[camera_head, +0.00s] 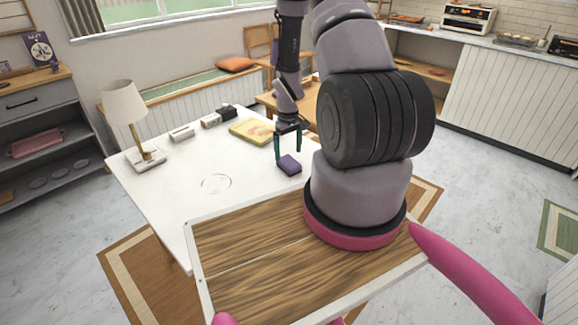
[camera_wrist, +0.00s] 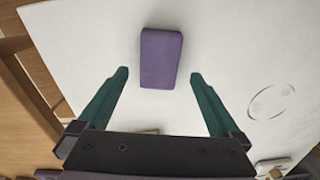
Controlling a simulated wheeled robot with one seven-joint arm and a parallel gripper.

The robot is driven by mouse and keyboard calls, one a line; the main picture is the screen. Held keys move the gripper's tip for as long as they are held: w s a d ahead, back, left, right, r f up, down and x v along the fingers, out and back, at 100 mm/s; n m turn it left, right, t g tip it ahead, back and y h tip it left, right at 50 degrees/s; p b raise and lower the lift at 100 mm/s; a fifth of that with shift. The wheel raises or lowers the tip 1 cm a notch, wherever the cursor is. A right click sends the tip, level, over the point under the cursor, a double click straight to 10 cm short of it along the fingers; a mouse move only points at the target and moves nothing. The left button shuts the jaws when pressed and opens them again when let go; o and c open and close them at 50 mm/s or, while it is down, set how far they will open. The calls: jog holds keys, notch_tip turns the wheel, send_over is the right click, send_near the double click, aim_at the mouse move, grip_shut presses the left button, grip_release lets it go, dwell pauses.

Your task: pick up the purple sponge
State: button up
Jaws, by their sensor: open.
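The purple sponge (camera_head: 289,165) lies on the white table (camera_head: 175,205), near its right side in the head view. In the wrist view the sponge (camera_wrist: 161,58) is a purple block with rounded edges, just beyond the fingertips and roughly centred between their lines. My gripper (camera_head: 287,140) has green fingers and points down above the sponge. In the wrist view my gripper (camera_wrist: 158,75) is open, with nothing between its fingers. I see no contact with the sponge.
A yellow book (camera_head: 250,131) lies behind the sponge. Small dark and white items (camera_head: 218,116) stand along the table's back edge. A lamp (camera_head: 125,105) stands at the left back corner. A faint ring (camera_head: 216,183) shows left of the sponge, with clear tabletop around it.

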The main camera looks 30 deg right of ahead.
aim_at(289, 161)
notch_tip(289, 161, down, 5)
jog(key=shift+s+d+f, duration=0.1)
jog(key=shift+s+f, duration=0.05)
jog(key=shift+f, duration=0.05)
jog(key=c, duration=1.3)
